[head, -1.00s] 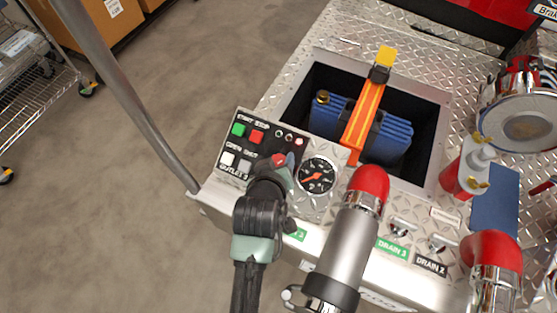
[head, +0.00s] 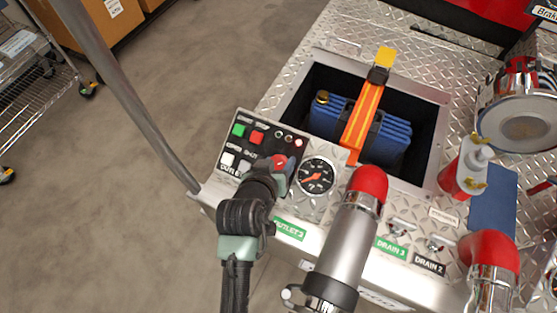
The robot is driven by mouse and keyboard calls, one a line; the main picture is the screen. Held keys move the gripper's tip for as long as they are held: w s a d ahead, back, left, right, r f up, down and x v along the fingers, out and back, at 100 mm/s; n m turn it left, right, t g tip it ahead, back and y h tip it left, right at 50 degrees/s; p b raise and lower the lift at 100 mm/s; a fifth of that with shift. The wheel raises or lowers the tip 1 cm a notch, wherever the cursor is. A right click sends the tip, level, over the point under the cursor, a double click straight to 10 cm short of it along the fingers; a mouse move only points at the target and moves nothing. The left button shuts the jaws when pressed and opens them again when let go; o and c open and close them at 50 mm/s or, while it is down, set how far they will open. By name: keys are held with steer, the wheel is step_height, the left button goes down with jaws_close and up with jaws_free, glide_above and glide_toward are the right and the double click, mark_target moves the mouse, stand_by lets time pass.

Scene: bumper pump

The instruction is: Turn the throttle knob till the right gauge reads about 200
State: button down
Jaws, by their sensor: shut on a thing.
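The red throttle knob (head: 279,161) is at the lower right corner of the black control panel (head: 243,150). My gripper (head: 283,166) is at the knob and shut on it; the fingers and wrist hide part of the knob and panel. The round gauge (head: 316,175) with a dark face and an orange-red needle is just right of the panel. Its needle points to the lower left; the numbers are too small to read. No second gauge shows clearly.
A red-capped steel pipe (head: 345,245) stands close to the right of my arm. A grey rail (head: 125,95) runs along the left, with open floor (head: 90,200) beyond.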

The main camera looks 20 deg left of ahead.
steer(key=shift+m+h, duration=0.4)
steer(key=shift+m, duration=0.8)
steer(key=shift+c, duration=1.3)
jaws_free()
steer(key=shift+d, duration=0.1)
steer(key=shift+d, duration=0.1)
